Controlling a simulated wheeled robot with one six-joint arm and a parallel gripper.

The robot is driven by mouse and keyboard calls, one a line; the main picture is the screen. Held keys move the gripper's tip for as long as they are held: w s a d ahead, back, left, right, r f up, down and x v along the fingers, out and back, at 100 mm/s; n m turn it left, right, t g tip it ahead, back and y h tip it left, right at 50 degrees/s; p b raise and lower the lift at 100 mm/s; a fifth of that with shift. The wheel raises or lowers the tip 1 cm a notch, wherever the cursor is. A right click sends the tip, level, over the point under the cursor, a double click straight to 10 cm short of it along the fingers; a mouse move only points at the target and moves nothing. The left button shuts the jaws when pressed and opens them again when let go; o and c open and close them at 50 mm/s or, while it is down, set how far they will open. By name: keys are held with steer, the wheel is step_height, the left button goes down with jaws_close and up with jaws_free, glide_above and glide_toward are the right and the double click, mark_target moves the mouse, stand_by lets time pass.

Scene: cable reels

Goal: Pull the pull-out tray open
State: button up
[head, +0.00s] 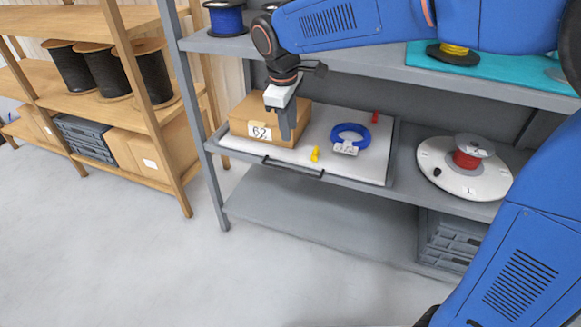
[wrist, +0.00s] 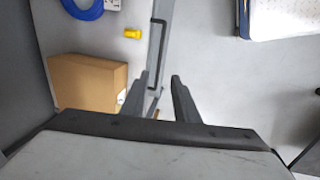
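The pull-out tray (head: 341,172) is a pale board on the grey shelf unit's middle level, its front edge close to the shelf front. A dark bar handle (head: 292,167) runs along that front edge. It also shows in the wrist view (wrist: 157,52), just beyond my fingertips. On the tray are a cardboard box (head: 245,128) marked 62, a blue cable coil (head: 350,130) with a tag, a yellow piece (head: 315,154) and a red piece (head: 375,117). My gripper (head: 285,138) points down by the box, above the tray's front part. In the wrist view (wrist: 161,78) its fingers are apart and empty.
Right of the tray, a white round turntable (head: 434,157) carries a red reel (head: 467,157). Grey crates (head: 449,238) sit on the bottom shelf. A wooden rack (head: 150,115) with black reels stands at left. The floor (head: 130,255) in front is clear.

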mark_target(293, 170)
steer(key=w+f, duration=0.1)
steer(key=f, duration=0.4)
steer(key=w+f, duration=0.1)
steer(key=f, duration=0.5)
steer(key=w+d+f, duration=0.1)
steer(key=f, duration=0.5)
steer(key=shift+w, duration=0.1)
jaws_close()
